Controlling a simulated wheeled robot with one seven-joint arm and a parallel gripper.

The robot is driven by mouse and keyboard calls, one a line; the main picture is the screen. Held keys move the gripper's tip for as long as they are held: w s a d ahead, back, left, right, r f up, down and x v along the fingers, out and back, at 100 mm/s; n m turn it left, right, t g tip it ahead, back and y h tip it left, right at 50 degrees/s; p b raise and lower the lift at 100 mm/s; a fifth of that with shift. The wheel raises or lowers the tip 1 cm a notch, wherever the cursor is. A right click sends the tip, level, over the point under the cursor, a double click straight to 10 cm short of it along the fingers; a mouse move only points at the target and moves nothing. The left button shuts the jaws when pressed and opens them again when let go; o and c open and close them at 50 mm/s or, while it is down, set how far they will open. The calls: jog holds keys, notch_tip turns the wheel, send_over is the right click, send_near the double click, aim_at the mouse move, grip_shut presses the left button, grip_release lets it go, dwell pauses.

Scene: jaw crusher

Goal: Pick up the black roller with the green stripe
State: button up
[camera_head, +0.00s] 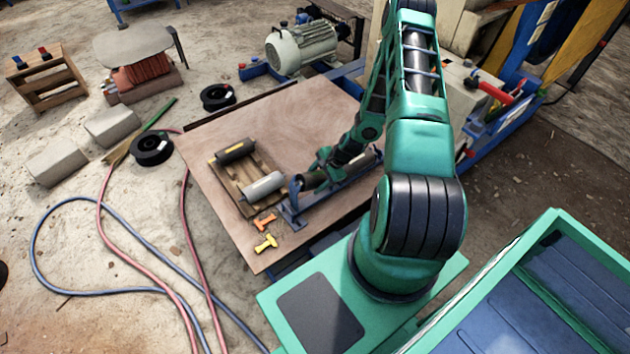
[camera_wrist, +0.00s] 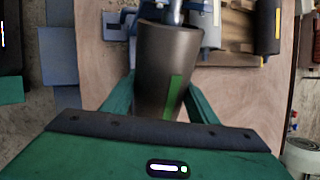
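The black roller with the green stripe (camera_wrist: 165,65) is large in the wrist view, between the two green fingers of my gripper (camera_wrist: 160,105). A finger shows along each side of it, with no clear gap. The green stripe (camera_wrist: 174,97) is on its lower right part. In the head view my gripper (camera_head: 320,172) is low over a blue metal stand (camera_head: 325,202) on the wooden board (camera_head: 275,122). A dark cylindrical end there seems to be the roller. The contact faces are hidden, so I cannot tell whether the fingers press on it.
A dark roller with a yellow stripe (camera_head: 235,151) and a grey roller (camera_head: 262,187) lie on a wooden pallet (camera_head: 222,167) left of the stand. Orange (camera_head: 264,222) and yellow (camera_head: 265,243) clamp-like pieces lie in front. Hoses, black spools and a motor (camera_head: 302,47) surround the board.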

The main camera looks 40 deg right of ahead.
jog(key=c, duration=1)
jog(key=shift+o, duration=0.2)
jog(key=shift+r, duration=0.1)
